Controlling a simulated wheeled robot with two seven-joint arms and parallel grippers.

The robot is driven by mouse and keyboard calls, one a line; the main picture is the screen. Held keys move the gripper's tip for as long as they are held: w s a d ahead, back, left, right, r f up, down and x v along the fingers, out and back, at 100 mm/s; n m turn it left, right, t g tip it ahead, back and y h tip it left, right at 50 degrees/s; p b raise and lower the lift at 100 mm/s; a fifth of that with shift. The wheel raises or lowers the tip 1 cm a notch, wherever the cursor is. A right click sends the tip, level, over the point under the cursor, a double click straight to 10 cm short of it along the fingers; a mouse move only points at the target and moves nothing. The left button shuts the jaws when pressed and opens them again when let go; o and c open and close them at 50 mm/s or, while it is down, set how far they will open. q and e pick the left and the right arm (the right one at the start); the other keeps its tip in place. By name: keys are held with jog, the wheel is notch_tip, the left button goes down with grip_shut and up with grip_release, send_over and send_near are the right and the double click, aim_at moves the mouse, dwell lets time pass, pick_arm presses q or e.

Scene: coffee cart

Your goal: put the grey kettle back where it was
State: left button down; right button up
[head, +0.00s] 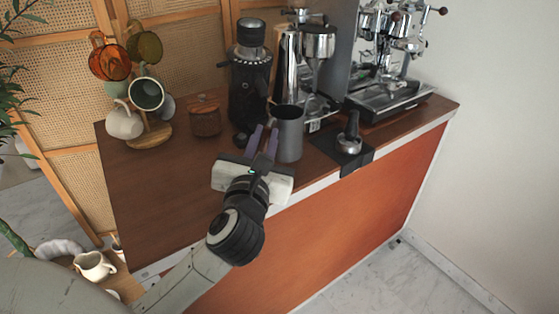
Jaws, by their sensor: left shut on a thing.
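The grey kettle (289,138) is a plain dark-grey upright cylinder near the counter's front edge, in the middle of the head view. My left gripper (264,139) reaches in from the front, with its two purple fingers at the kettle's left side. It is shut on the kettle; the part between the fingers is mostly hidden. The kettle looks upright. I cannot tell whether its base touches the counter or hangs slightly above it. My right gripper is not in view.
The wooden counter (180,205) is clear at the left front. A black grinder (249,80) and a silver grinder (318,50) stand behind the kettle. A tamper (349,137) on a black mat is to the right.

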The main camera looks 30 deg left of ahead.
pick_arm(q)
jog(key=w+a+r+n+g+y, duration=0.1)
jog(key=w+a+r+y, duration=0.15)
jog(key=w, duration=0.25)
jog(key=shift+h, duration=0.35)
jog(key=f, duration=0.2)
jog(key=f+b, duration=0.1)
jog(key=f, duration=0.2)
jog(key=f+b, duration=0.1)
jog(key=f, duration=0.2)
jog(key=shift+s+a+f, duration=0.2)
jog(key=shift+a+f, duration=0.05)
jog(key=shift+a, duration=0.1)
jog(key=c, duration=2.1)
grip_release()
jog(key=shift+f, duration=0.2)
jog(key=o, duration=0.4)
jog(key=shift+o, duration=0.2)
jog(key=shift+r, duration=0.2)
